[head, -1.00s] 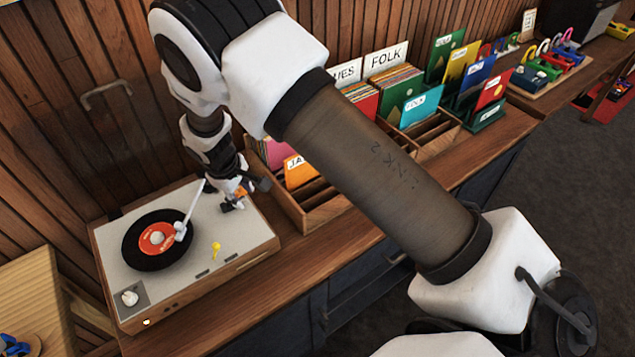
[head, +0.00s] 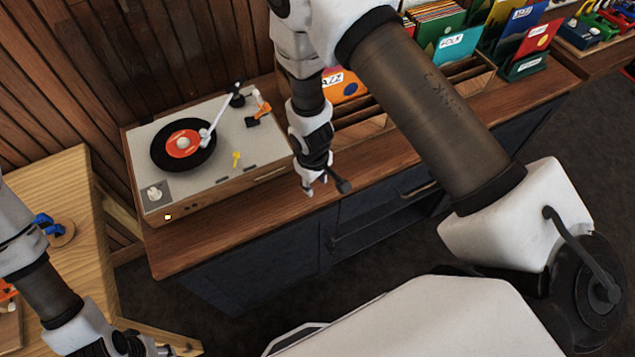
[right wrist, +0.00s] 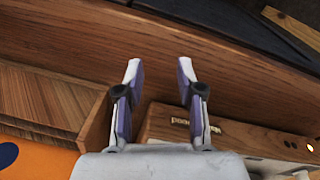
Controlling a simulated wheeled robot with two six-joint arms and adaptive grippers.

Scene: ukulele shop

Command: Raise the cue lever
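The turntable (head: 215,178) sits on the wooden counter in the head view. A black record with an orange label (head: 184,144) is on it. The white tonearm (head: 219,112) reaches over the record. Beside the tonearm's base, a small orange-tipped lever (head: 263,107) rises at a tilt from a black base; it looks like the cue lever. My right gripper (head: 318,190) is apart from it, over the counter's front edge, right of the turntable. In the right wrist view my right gripper (right wrist: 158,75) is open and empty. My left gripper (head: 160,350) is at the bottom left, partly cut off.
A small yellow piece (head: 236,158) and a white knob (head: 154,193) are on the turntable top. Record crates (head: 362,130) stand right of it, behind my right arm. A light wooden table (head: 75,200) is at left. The counter's front strip is clear.

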